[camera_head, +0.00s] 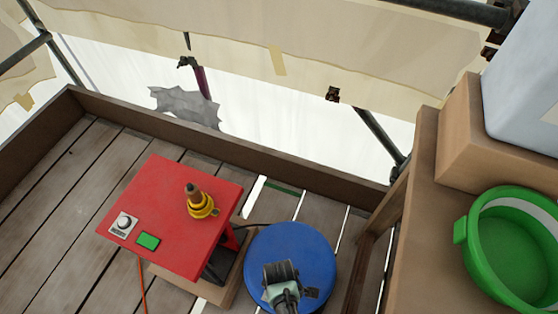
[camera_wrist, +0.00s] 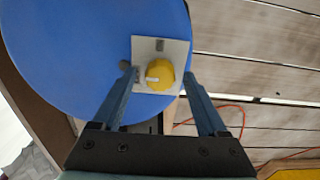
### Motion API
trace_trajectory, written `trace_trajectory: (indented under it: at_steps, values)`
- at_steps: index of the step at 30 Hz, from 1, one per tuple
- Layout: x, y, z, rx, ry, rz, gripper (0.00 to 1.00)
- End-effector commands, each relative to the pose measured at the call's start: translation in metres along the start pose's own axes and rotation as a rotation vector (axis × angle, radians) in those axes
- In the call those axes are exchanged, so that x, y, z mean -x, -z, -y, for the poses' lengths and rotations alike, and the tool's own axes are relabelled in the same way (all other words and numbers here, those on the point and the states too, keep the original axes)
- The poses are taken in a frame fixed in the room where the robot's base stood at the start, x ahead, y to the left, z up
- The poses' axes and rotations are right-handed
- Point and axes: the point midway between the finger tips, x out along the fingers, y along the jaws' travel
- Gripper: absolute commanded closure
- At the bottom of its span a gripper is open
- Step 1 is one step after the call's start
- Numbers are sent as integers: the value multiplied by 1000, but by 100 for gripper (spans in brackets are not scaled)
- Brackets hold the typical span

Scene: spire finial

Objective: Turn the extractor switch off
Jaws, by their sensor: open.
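A yellow rotary knob (camera_wrist: 160,74) sits on a pale square plate (camera_wrist: 172,48) in the wrist view. It has a white pointer mark toward its left side. The plate is against a round blue drum (camera_wrist: 70,50), which also shows in the head view (camera_head: 309,246). I take this knob to be the extractor switch; no label is readable. My gripper (camera_wrist: 160,77) is open, one blue finger on each side of the knob in the picture. I see gaps beside the knob, but cannot tell the depth between fingertips and knob. In the head view my wrist hides part of the drum.
A red table (camera_head: 165,240) left of the drum carries a dial plate (camera_head: 123,224), a green button (camera_head: 148,241) and a yellow fitting (camera_head: 201,204). A wooden bench (camera_head: 440,240) with a green basin (camera_head: 505,245) stands right. An orange cable (camera_wrist: 235,106) lies on the planks.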

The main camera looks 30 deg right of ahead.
Motion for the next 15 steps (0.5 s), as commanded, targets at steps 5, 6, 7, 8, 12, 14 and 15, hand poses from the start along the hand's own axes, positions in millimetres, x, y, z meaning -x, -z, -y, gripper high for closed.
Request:
trace_trajectory:
  at_steps: [5,6,7,8,12,14,15]
  values:
    - [30,0,0,1,-1,-1,24]
    - [39,0,0,0,-2,-2,24]
    - [46,0,0,1,-2,-2,24]
    - [53,1,0,1,-3,-2,24]
    - [84,1,0,2,-3,-2,24]
    - [95,0,0,2,-2,-2,24]
    - [102,0,0,2,-1,-1,24]
